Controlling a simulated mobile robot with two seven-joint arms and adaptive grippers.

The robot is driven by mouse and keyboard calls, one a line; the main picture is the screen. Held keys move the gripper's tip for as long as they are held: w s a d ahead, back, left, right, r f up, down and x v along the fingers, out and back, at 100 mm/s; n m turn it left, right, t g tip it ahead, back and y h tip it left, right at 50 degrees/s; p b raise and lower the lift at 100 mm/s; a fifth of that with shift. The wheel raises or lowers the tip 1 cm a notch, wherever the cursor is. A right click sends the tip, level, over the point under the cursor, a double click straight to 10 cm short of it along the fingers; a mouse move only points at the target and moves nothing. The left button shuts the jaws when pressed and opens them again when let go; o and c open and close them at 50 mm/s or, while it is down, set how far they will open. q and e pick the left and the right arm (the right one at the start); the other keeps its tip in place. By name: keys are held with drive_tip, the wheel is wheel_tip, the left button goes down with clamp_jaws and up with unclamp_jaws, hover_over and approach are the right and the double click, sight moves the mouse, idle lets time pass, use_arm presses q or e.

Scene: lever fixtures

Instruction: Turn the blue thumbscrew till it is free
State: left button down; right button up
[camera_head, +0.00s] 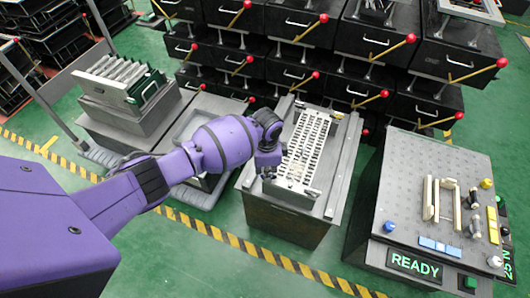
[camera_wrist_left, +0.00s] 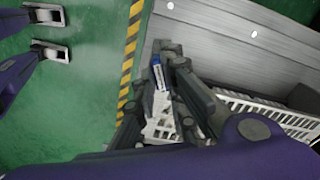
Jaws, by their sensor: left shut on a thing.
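My left gripper (camera_head: 268,168) is at the near left end of a white slotted rack (camera_head: 306,148), which lies on a grey fixture block (camera_head: 285,222). In the left wrist view, the dark fingers of my left gripper (camera_wrist_left: 168,58) are closed around a small blue piece (camera_wrist_left: 157,72), which looks like the blue thumbscrew. The fingers hide part of it, so I cannot tell how far it is screwed in. In the head view the gripper hides it. My right gripper is in neither view.
A grey panel (camera_head: 430,175) with knobs, handles and a lit READY sign (camera_head: 414,265) stands at the right. Black drawer units (camera_head: 300,25) with red-knobbed levers fill the back. A grey stand (camera_head: 130,115) is at the left. Green floor with a striped line is in front.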

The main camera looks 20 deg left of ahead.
use_arm(q)
drive_tip(key=n+p, duration=0.2)
drive_tip(key=n, duration=0.1)
drive_tip(key=shift+w+d+r, duration=0.1)
drive_tip(key=shift+w+r, duration=0.1)
drive_tip(key=shift+r, duration=0.2)
drive_tip(key=n+p, duration=0.2)
drive_tip(key=n, duration=0.2)
drive_tip(key=shift+f, duration=0.1)
drive_tip(key=shift+n+p, duration=0.5)
drive_tip(key=shift+n, duration=0.6)
drive_tip(key=shift+f+n+p, duration=0.1)
drive_tip(key=shift+n+p, duration=0.2)
drive_tip(key=shift+n, duration=0.6)
drive_tip(key=shift+f+n, duration=0.1)
drive_tip(key=shift+n, duration=0.6)
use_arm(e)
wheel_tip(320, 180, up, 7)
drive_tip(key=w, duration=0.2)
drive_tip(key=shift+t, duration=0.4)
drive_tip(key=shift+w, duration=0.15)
use_arm(q)
drive_tip(key=shift+s, duration=0.1)
drive_tip(key=c, duration=1.8)
unclamp_jaws()
